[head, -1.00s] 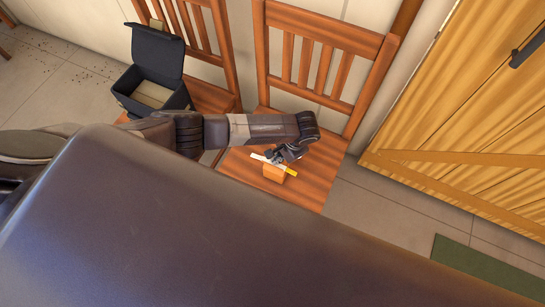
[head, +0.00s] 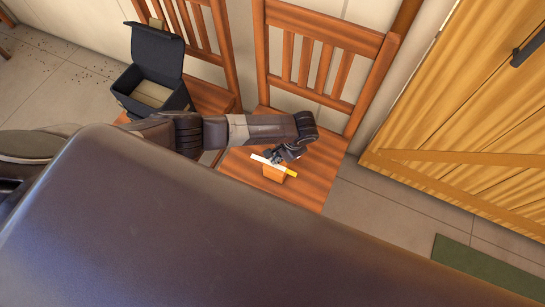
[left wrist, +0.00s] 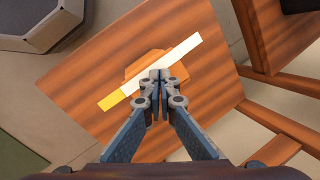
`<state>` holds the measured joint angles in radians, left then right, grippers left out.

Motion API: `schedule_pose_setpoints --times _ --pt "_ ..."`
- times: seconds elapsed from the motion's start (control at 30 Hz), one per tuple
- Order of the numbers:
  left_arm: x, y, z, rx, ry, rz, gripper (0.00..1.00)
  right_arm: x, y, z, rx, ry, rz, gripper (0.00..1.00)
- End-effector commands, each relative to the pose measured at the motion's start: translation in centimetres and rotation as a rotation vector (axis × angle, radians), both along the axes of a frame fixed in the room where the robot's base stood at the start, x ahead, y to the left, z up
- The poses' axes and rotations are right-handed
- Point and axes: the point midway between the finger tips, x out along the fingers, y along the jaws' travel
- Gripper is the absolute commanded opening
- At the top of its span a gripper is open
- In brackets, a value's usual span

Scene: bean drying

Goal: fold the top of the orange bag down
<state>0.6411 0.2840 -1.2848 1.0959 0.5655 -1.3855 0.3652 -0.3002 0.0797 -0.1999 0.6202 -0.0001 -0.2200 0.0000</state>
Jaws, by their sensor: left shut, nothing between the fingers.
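The orange bag (head: 274,174) stands on the seat of the right wooden chair in the head view. A flat strip (head: 262,160), white with a yellow end (head: 291,174), lies across its top. In the left wrist view the orange bag (left wrist: 148,62) shows behind the strip (left wrist: 180,58), its orange close to the seat's colour. My left gripper (head: 277,158) is over the bag's top, and its fingertips (left wrist: 160,74) are together with nothing between them, in front of the strip's near edge. I cannot tell whether they touch the strip or bag. My right gripper is not in view.
The chair seat (head: 310,190) is bare around the bag. The chair's back (head: 326,35) rises behind it. A second chair at left holds an open black box (head: 158,60). A wooden door (head: 470,100) and green mat (head: 480,262) are at right.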

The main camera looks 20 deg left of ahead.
Motion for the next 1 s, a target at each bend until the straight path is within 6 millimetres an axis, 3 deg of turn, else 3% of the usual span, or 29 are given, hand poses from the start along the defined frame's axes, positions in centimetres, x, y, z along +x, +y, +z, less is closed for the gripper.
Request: schedule_pose_setpoints --times 1.0 --pt "0.0 0.7 -1.1 0.001 0.001 0.000 0.00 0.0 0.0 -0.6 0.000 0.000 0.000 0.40"
